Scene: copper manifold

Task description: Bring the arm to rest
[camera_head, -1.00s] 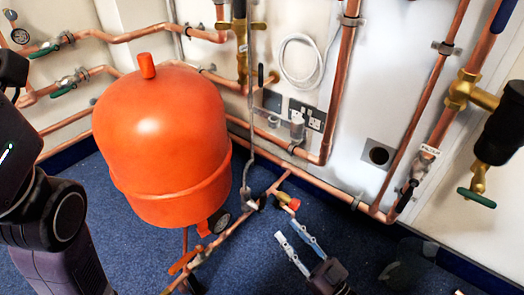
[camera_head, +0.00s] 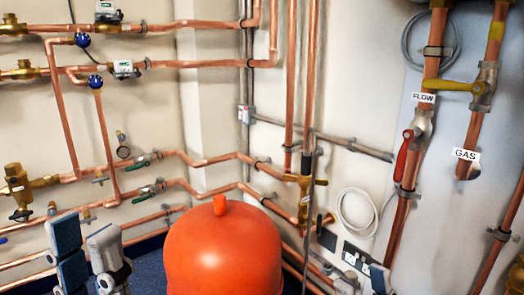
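My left gripper (camera_head: 84,235) is at the lower left in the head view, pointing up. Its two grey fingers stand apart with a narrow gap, and nothing shows between them. It is left of the orange tank, apart from it in the picture. At the bottom edge, right of the tank, a small dark piece (camera_head: 380,279) looks like a fingertip of my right gripper. The rest of that gripper is out of frame, so I cannot tell its opening.
The orange tank (camera_head: 222,255) stands at the bottom middle. Copper pipes (camera_head: 190,62) with valves run along the left wall. Pipes marked FLOW (camera_head: 423,97) and GAS (camera_head: 466,154) stand at the right. A socket (camera_head: 357,256) and a white cable coil (camera_head: 356,212) are on the wall.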

